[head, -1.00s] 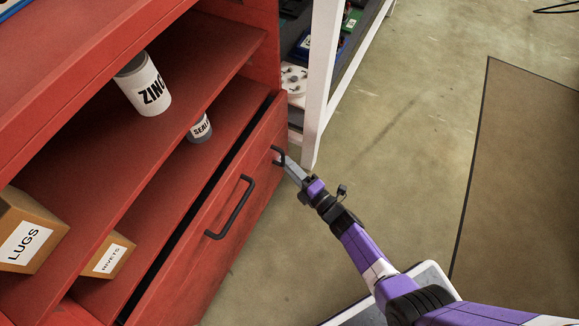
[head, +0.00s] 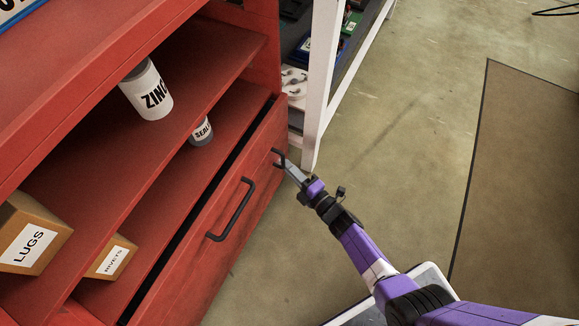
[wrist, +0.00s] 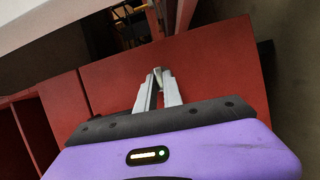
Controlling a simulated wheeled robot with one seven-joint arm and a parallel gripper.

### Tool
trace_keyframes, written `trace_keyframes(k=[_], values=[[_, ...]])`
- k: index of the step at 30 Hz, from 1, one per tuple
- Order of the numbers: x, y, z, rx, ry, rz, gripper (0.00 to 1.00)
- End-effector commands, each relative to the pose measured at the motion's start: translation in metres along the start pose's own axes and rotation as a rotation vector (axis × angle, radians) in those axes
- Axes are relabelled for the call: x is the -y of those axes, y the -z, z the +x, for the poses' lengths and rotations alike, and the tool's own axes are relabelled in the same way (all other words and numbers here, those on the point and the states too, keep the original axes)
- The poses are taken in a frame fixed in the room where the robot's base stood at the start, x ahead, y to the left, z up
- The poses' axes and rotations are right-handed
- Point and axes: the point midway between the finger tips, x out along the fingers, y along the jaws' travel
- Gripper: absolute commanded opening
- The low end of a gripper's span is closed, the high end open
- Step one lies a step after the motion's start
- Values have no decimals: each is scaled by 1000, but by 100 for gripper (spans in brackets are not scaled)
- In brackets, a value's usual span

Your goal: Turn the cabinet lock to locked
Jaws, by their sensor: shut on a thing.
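The red cabinet (head: 265,122) fills the left of the head view. A small dark lever, which looks like the lock (head: 278,155), sits near the right end of its lower front panel. My gripper (head: 287,166) is shut on this lever, reaching in from the lower right. In the wrist view my gripper (wrist: 158,82) shows its two fingers close together with a small piece between the tips, in front of the red panel (wrist: 215,70). The fingers hide part of the lock, and no locked or unlocked marking can be made out.
A black bar handle (head: 232,210) sticks out left of the lock. A ZINC can (head: 148,92), a SEAL can (head: 202,131), a LUGS box (head: 30,240) and a RIVETS box (head: 110,260) stand on the shelves. A white rack post (head: 320,85) rises close behind.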

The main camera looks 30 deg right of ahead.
Motion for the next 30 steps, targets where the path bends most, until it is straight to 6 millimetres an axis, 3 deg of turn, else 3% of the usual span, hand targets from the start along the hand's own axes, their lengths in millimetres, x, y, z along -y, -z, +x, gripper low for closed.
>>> trace_keyframes(k=[30], values=[[-10,-5,1,3,348,833,0]])
